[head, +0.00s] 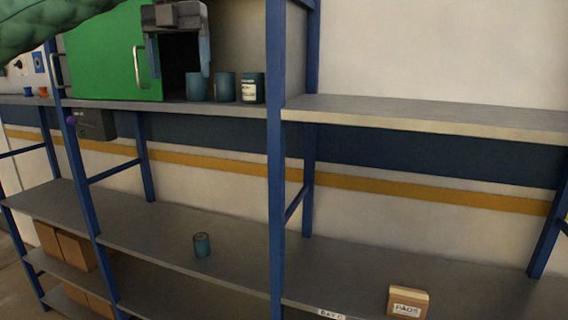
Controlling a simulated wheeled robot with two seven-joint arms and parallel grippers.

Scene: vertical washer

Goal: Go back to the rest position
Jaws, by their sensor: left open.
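My left gripper (180,72) is at the top left of the head view, with its two fingers pointing down and spread apart. It is open, and nothing shows held between the fingers. It is in front of a dark opening beside a green panel (108,50) with a silver handle. A teal can (196,87) stands on the upper shelf close to the right finger; I cannot tell whether they touch. A green arm part of mine crosses the top left corner. My right gripper is not in view.
Two more teal cans (224,87) (252,89) stand to the right on the upper shelf (420,115). Another teal can (202,245) and a box marked PADS (408,302) are lower down. Blue posts (276,160) divide the rack. The upper right shelf is clear.

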